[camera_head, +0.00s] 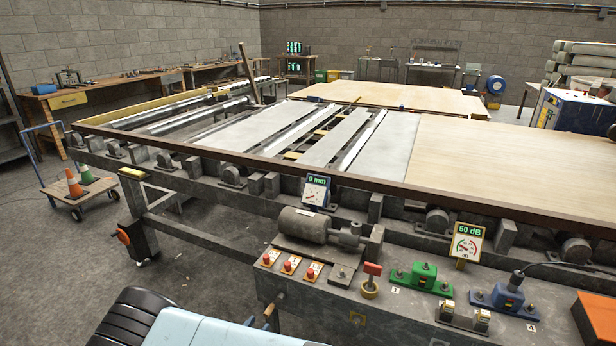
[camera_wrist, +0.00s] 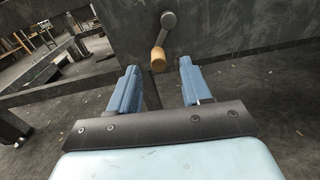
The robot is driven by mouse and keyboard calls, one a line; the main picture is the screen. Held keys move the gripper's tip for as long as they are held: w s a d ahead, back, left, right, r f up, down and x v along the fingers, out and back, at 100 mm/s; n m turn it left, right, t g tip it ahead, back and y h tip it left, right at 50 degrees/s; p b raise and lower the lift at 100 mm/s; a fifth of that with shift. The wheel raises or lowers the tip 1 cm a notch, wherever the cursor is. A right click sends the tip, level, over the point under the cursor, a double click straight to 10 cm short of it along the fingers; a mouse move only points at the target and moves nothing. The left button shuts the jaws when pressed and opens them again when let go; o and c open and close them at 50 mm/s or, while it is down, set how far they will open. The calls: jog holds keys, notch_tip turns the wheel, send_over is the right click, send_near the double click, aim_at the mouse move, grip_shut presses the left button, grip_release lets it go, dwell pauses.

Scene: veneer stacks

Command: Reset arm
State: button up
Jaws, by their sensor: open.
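My gripper (camera_wrist: 158,82) shows in the wrist view with its two blue fingers spread apart and nothing between them. Beyond the fingertips, a crank handle with a wooden knob (camera_wrist: 158,58) sits on the dark side of the machine; it lies between the fingers in the picture, and I cannot tell how far away it is. There, a wooden knob (camera_head: 269,311) shows at the lower edge of the machine, above my light blue body part.
A long roller table (camera_head: 390,190) carries veneer sheets (camera_head: 510,160). Floor at left (camera_head: 60,270) is clear.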

jog(key=w+d+r+m+g, duration=0.2)
jog(key=d+r+m+g, duration=0.5)
jog(key=r, duration=0.5)
jog(key=w+d+r+m+g+h, duration=0.1)
jog(key=w+d+r+m+g, duration=0.15)
jog(key=d+r+m, duration=0.75)
jog(key=w+d+r+m+g, duration=0.15)
jog(key=d+r+g, duration=0.4)
jog(key=r, duration=0.95)
jog(key=s+d+r+m+y, duration=0.3)
jog(key=s+d+r, duration=0.1)
jog(key=d+r, duration=0.25)
jog(key=s+d+r+m+y, duration=0.2)
jog(key=s+d+r+m, duration=0.1)
jog(key=s+d+r, duration=0.4)
jog(key=s+d+r+m+t+y, duration=0.1)
jog(key=s+d+r+m+t, duration=0.1)
jog(key=s, duration=0.4)
jog(key=s+d+r+m+t+y, duration=0.2)
jog(key=s+d+r+m, duration=0.1)
jog(key=s+r, duration=0.3)
jog(key=shift+s+r+m+y, duration=0.3)
jog(key=shift+s+r+m, duration=0.15)
jog(key=shift+m, duration=0.1)
jog(key=shift+c, duration=0.4)
